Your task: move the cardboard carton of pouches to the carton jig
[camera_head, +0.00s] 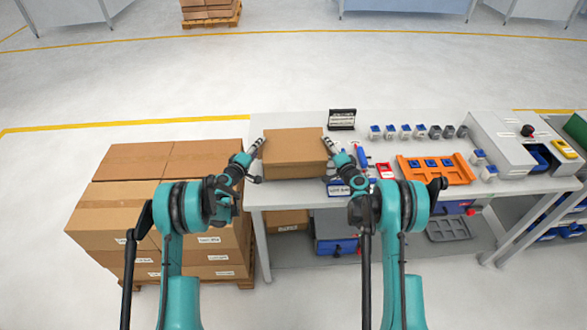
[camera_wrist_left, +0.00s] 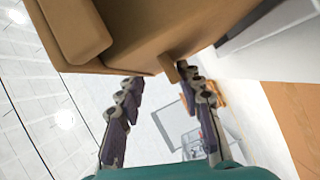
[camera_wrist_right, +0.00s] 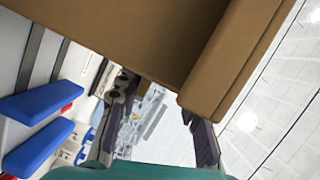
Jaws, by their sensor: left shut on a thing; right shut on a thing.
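The brown cardboard carton (camera_head: 295,152) is at the left end of the grey workbench, with its top facing up; any pouches inside are hidden. My left gripper (camera_head: 257,147) is at its left side and my right gripper (camera_head: 331,146) at its right side, both shut on it. The carton also fills the upper part of the left wrist view (camera_wrist_left: 150,25) and the right wrist view (camera_wrist_right: 120,30). I cannot tell whether its underside touches the bench. No carton jig is clearly identifiable; the bench under the carton is hidden.
Stacked cartons (camera_head: 120,195) stand on a pallet left of the bench. Bins sit below the bench (camera_head: 400,120).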

